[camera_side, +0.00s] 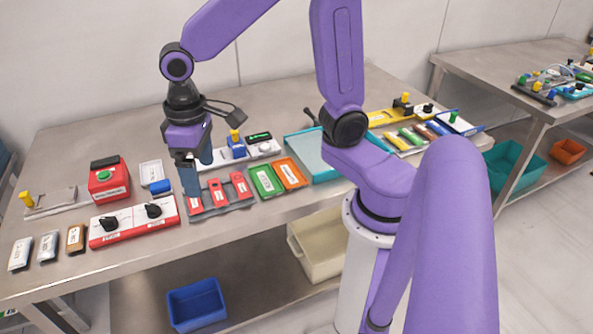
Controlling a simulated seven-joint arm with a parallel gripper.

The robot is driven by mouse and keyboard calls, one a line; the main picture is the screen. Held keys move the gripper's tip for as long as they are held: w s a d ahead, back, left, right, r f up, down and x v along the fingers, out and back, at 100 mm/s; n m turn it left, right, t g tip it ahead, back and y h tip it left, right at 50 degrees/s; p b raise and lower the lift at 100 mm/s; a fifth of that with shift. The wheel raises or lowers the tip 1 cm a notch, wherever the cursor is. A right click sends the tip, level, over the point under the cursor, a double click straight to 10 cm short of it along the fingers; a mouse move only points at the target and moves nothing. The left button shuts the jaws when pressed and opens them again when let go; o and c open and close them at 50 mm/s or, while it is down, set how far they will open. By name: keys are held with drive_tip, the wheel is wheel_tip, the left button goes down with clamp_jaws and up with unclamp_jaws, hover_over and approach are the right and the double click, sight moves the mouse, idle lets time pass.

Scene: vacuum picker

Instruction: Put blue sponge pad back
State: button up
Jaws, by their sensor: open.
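A small blue block, which looks like the blue sponge pad (160,187), lies on the table at the front edge of a white shallow tray (151,171). I cannot tell whether it rests on the tray's edge or just in front of it. My gripper (199,180) points down just right of the pad, with its fingers apart. Nothing shows between the fingers. The near finger covers part of the red items behind it.
A red two-knob panel (112,229) lies in front of the pad. A red box with a green button (108,181) stands left. Red modules (219,192) sit in a grey rack right of my gripper, then green (266,181) and orange (289,174) panels.

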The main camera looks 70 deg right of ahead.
drive_tip(key=s+d+n, duration=0.2)
drive_tip(key=s+n, duration=0.2)
drive_tip(key=s, duration=0.4)
drive_tip(key=s+d+n, duration=0.3)
drive_tip(key=s+n, duration=0.1)
drive_tip(key=s, duration=0.5)
drive_tip(key=shift+d+f+n, duration=0.3)
drive_tip(key=shift+n, duration=0.1)
